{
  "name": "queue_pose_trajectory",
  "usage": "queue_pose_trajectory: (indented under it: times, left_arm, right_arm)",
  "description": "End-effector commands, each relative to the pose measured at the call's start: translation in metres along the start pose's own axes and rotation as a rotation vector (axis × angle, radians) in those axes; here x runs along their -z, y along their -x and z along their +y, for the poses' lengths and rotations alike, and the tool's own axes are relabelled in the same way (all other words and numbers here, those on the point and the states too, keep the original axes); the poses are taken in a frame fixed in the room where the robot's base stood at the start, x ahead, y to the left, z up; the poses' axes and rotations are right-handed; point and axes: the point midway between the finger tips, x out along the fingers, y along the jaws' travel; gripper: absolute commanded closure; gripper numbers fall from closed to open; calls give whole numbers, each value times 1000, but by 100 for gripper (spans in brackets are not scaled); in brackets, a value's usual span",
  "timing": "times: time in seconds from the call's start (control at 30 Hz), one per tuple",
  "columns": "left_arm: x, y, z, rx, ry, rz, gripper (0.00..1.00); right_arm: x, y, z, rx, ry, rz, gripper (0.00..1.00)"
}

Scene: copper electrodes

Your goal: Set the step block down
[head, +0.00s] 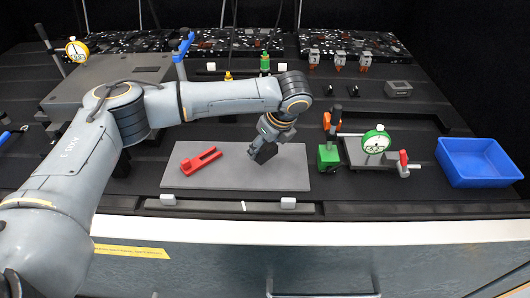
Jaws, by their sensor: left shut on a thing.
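My left arm comes in from the left, and its gripper (264,151) points down over the right part of a grey plate (225,178). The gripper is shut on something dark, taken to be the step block. The block is small and mostly hidden by the fingers, so its outline cannot be told from them. I cannot tell whether it touches the plate. A red slotted piece (200,161) lies on the plate to the left of the gripper, apart from it. My right gripper is not in view.
Right of the plate stand a green block (328,157) with a post and a green-rimmed dial gauge (376,141). A blue bin (478,162) is at the far right. The plate's front middle is bare.

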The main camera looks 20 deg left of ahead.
Motion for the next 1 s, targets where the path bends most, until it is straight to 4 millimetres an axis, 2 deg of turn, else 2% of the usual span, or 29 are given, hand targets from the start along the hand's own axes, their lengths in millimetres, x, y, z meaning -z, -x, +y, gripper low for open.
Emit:
queue_pose_trajectory:
  times: [0.3, 0.63, 0.67, 0.7, 0.77, 1.0]
  left_arm:
    - [13, -29, -4, 2, 1, -3, 100]
    - [14, -31, -4, 2, 1, -2, 100]
    - [15, -33, -3, -1, 0, -1, 36]
    - [15, -33, -3, 0, 0, -1, 28]
    - [15, -33, -3, 0, 0, -1, 15]
    - [15, -33, -3, 0, 0, -1, 15]
  right_arm:
    - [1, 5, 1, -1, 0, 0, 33]
    - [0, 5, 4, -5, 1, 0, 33]
    - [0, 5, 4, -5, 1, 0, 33]
    - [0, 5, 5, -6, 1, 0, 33]
    - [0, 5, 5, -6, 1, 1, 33]
    - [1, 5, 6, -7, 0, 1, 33]
